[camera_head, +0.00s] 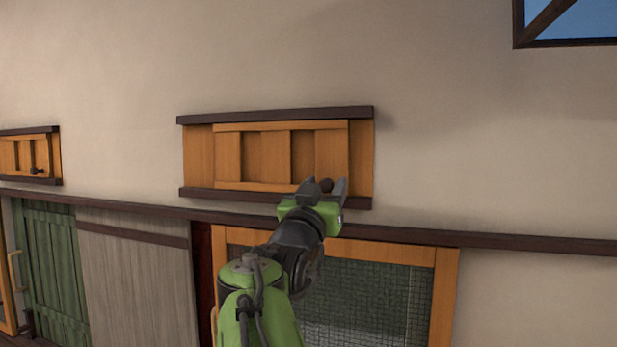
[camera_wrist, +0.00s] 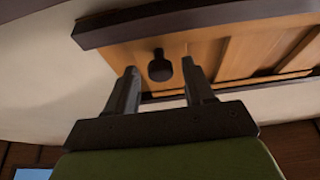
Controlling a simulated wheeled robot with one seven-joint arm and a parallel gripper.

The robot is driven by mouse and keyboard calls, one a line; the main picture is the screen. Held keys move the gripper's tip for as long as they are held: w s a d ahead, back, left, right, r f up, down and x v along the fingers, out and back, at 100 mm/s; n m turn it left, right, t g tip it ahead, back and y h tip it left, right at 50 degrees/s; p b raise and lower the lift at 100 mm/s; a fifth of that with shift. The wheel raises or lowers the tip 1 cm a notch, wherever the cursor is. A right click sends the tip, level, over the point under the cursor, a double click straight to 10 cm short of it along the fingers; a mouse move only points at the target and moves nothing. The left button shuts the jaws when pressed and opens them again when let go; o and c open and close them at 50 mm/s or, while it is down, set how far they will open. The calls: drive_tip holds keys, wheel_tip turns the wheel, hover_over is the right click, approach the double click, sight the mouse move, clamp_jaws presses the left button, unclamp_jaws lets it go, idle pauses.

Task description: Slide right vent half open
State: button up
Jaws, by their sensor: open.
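The right vent (camera_head: 265,157) is a wooden slatted panel set between two dark horizontal rails on the wall, in the middle of the head view. Its dark round knob (camera_head: 326,185) is at the panel's lower right. My gripper (camera_head: 324,186) is raised to the knob, with a finger on each side of it in the picture. In the wrist view the vent panel (camera_wrist: 235,50) is above, and the knob (camera_wrist: 160,67) shows between and just beyond the two open fingertips (camera_wrist: 159,72). The fingers show gaps to the knob; its depth between them is hard to tell.
A second, smaller-looking vent (camera_head: 24,156) with a knob is at the far left. A dark beam (camera_head: 520,242) runs along the wall below the vents. A wood-framed mesh panel (camera_head: 370,290) is below, behind my arm. A window (camera_head: 570,20) is at upper right. The wall right of the vent is bare.

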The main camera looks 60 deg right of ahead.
sight(316, 174)
drive_tip(key=shift+w+d, duration=0.1)
drive_tip(key=shift+d, duration=0.1)
drive_tip(key=shift+a, duration=0.1)
drive_tip(key=shift+c, duration=0.8)
clamp_jaws()
drive_tip(key=shift+w+a+b, duration=0.2)
drive_tip(key=shift+w+b, duration=0.1)
drive_tip(key=shift+w, duration=1.35)
drive_tip(key=shift+o, duration=0.8)
unclamp_jaws()
drive_tip(key=shift+s, duration=0.2)
drive_tip(key=shift+a, duration=0.1)
drive_tip(key=b+v, duration=0.6)
drive_tip(key=v, duration=0.9)
drive_tip(key=shift+a, duration=0.3)
